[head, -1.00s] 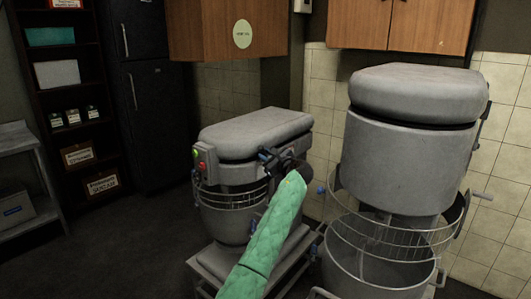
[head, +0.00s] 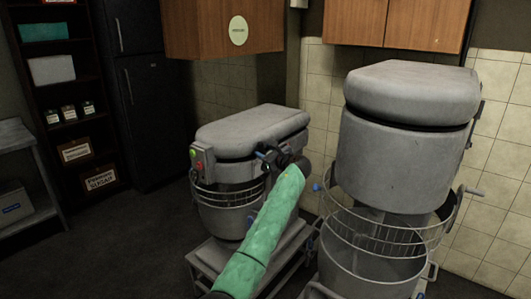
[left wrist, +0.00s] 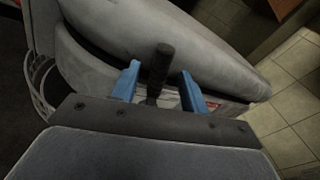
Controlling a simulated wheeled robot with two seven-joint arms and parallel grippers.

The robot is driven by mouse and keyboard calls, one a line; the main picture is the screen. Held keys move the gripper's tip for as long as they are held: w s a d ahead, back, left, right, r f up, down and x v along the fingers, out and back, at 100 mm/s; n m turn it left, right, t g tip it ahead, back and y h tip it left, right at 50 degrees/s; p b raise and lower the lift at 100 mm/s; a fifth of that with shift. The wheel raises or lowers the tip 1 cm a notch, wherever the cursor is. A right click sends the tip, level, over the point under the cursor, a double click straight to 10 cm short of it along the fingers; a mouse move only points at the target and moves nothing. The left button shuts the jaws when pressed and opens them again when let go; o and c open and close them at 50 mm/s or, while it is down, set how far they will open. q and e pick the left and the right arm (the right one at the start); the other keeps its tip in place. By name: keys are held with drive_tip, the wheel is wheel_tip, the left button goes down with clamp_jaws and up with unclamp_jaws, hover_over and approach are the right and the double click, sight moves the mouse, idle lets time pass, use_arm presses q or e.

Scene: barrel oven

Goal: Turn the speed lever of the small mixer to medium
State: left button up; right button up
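The small grey mixer (head: 252,130) stands left of the large mixer, with a green and a red button on its front left corner. My left gripper (head: 268,160) is at its right side, at the end of my green-sleeved arm. In the left wrist view, the speed lever (left wrist: 160,66) is a dark round handle standing between the two blue fingertips of my left gripper (left wrist: 160,85). The fingers are apart, with a gap visible on each side of the lever. The lever's base and scale are mostly hidden. My right gripper is not in view.
The large mixer (head: 405,150) with its wire guard and bowl stands close on the right of my left arm. A wooden cabinet (head: 222,30) hangs above the small mixer. A dark shelf rack and refrigerator are at the left, with free floor (head: 130,235) in front.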

use_arm(q)
drive_tip(key=shift+s+d, duration=0.35)
drive_tip(key=shift+s, duration=0.1)
drive_tip(key=shift+s+d+b, duration=0.4)
drive_tip(key=b+v, duration=0.1)
drive_tip(key=v, duration=0.4)
drive_tip(key=shift+s+d+r, duration=0.1)
drive_tip(key=shift+s+r, duration=0.05)
drive_tip(key=shift+s, duration=0.1)
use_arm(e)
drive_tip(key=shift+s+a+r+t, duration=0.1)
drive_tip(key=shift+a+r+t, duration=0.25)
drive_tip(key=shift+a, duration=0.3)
